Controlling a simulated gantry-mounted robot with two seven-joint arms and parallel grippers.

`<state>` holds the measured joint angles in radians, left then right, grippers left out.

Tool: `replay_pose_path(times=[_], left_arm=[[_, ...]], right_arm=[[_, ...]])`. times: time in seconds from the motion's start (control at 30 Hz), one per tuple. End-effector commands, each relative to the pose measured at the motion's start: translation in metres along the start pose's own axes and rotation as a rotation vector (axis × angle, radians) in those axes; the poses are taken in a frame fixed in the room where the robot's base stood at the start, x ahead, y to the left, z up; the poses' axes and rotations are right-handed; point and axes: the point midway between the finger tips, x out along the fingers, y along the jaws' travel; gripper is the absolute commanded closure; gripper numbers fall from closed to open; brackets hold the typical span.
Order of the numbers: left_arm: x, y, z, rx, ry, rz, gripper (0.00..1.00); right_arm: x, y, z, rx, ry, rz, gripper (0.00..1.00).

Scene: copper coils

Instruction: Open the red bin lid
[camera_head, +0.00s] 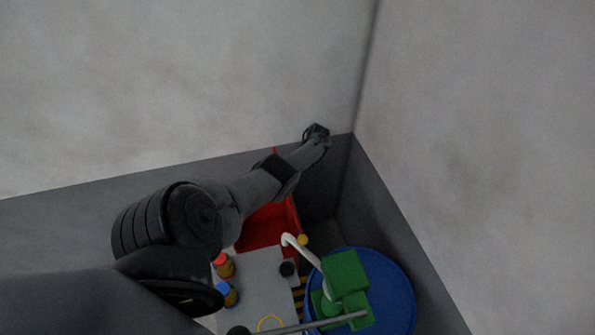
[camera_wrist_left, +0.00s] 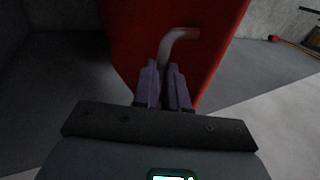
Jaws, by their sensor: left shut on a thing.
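The red bin (camera_head: 262,232) stands against the back wall in the head view, partly hidden behind my left arm. In the left wrist view a red panel, seemingly its lid (camera_wrist_left: 140,35), fills the upper middle and carries a bent grey handle (camera_wrist_left: 182,34). My left gripper (camera_wrist_left: 163,72) has its purple fingers closed on the lower part of this handle. In the head view my left gripper (camera_head: 316,134) is small and dark, high near the wall corner. A thin red tip shows beside the arm above the bin. How far the lid is raised is hidden. My right gripper is not in view.
A blue round drum (camera_head: 398,290) with green blocks (camera_head: 346,272) and a white curved pipe (camera_head: 298,247) stands right of the bin. A light table (camera_head: 255,285) holds a red-capped jar (camera_head: 222,265) and a blue-capped jar (camera_head: 227,294). Grey walls meet behind the gripper.

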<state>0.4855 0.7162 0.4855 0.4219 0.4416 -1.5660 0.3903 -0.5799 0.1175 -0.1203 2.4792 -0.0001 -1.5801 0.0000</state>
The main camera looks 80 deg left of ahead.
Motion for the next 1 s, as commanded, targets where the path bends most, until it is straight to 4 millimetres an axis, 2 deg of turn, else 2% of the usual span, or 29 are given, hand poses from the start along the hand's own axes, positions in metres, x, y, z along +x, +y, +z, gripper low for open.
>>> replay_pose_path(times=[0.03,0.13,0.17,0.3,0.33,0.67,0.87,1.0], left_arm=[[0.009,0.001,0.005,0.004,-0.007,-0.009,1.0],[0.009,0.001,0.005,0.004,-0.007,-0.01,1.0],[0.009,0.001,0.005,0.004,-0.007,-0.01,0.86],[0.007,0.001,0.004,0.004,-0.006,-0.008,0.65],[0.007,0.0,0.004,0.003,-0.006,-0.007,0.62],[-0.001,0.0,0.002,0.002,-0.003,-0.004,0.62],[-0.025,-0.001,0.001,0.0,-0.001,-0.003,0.62],[-0.05,0.0,0.001,0.002,0.0,-0.002,0.62]], right_arm=[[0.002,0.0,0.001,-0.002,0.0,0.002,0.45],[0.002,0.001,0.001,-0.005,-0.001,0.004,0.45],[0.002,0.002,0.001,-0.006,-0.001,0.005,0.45],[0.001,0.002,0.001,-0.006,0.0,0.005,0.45],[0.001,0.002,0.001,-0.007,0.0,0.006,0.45],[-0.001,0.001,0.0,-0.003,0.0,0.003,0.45],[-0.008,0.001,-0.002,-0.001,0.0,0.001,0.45],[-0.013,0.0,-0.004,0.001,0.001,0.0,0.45]])
